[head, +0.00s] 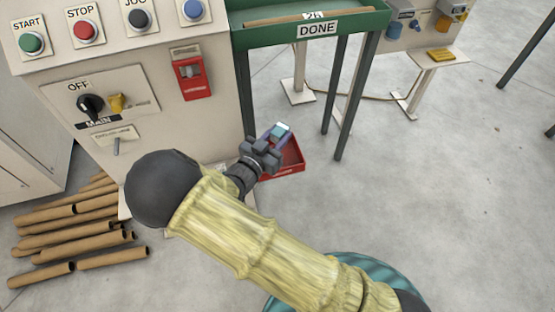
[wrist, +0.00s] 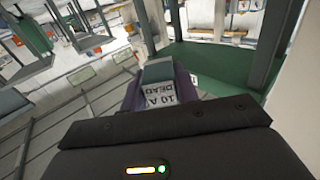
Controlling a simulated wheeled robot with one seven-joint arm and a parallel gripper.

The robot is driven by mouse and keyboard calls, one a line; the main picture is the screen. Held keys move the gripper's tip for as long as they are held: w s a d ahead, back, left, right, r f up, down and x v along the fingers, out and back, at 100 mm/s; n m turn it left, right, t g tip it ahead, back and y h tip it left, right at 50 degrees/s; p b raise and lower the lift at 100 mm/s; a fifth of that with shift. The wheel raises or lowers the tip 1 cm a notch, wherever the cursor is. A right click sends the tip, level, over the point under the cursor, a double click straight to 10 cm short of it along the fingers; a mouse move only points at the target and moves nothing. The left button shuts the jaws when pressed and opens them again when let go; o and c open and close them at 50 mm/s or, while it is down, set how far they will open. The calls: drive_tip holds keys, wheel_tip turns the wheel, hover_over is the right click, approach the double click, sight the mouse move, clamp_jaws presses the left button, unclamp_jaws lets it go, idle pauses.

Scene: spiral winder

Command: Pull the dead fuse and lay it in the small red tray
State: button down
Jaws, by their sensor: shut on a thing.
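My gripper (head: 273,135) is shut on the dead fuse (head: 282,129), a small block with a teal end. In the wrist view the fuse (wrist: 158,82) sits between the purple fingers, and its pale label, seen inverted, reads 10 A DEAD. In the head view the small red tray (head: 293,162) lies just below and beyond my gripper, partly hidden by it. The fuse appears above the tray; I cannot tell the exact height. A red fuse holder (head: 193,88) is on the front of the cream cabinet.
The cream control cabinet (head: 140,60) has START, STOP and JOG buttons and a black MAIN switch (head: 90,105) marked OFF. A green DONE table (head: 300,35) stands behind the tray. Cardboard tubes (head: 75,230) lie on the floor at left.

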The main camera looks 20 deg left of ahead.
wheel_tip(320, 180, down, 3)
drive_tip(key=shift+r+b, duration=0.1)
drive_tip(key=shift+b, duration=0.8)
drive_tip(key=c, duration=1)
unclamp_jaws()
drive_tip(key=shift+o, duration=0.2)
drive_tip(key=shift+s, duration=0.1)
drive_tip(key=p+v, duration=0.4)
drive_tip(key=v, duration=1.3)
drive_tip(key=shift+a, duration=0.15)
